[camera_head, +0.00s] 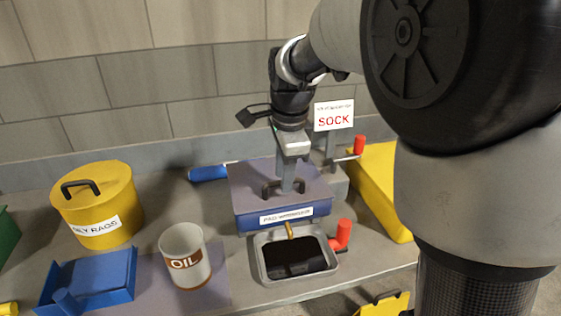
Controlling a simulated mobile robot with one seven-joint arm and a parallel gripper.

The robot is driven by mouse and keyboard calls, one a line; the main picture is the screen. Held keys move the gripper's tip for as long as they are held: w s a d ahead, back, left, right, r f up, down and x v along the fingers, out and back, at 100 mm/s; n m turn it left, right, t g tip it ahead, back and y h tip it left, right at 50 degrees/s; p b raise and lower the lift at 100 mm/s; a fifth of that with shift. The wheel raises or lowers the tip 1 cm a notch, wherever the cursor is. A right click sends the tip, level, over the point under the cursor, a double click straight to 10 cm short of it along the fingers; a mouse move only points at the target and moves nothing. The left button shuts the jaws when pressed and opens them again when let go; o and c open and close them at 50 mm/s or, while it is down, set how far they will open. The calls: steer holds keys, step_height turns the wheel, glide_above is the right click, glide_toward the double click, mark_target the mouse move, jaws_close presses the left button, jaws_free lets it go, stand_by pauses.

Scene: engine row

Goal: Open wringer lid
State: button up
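The pad wringer (282,219) is a blue box with a white "PAD WRINGER" label on its front. It stands in the middle of the bench. Its flat grey-purple lid (248,178) lies down on top and looks closed. A dark bar handle (268,189) rises from the middle of the lid. My gripper (287,188) points down at this handle, with its fingers at handle height. The fingers are seen edge-on and overlap the handle, so I cannot tell whether they grip it or stand open around it.
A metal tray (261,277) with dark contents sits below the wringer's front, under a brass spout. Red-handled cranks (343,233) stand to the right. A yellow "OILY RAGS" can (98,200), an "OIL" cup (186,258) and a blue tray (90,276) stand left. A "SOCK" sign (334,116) stands behind.

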jaws_close()
steer(key=shift+r, duration=0.15)
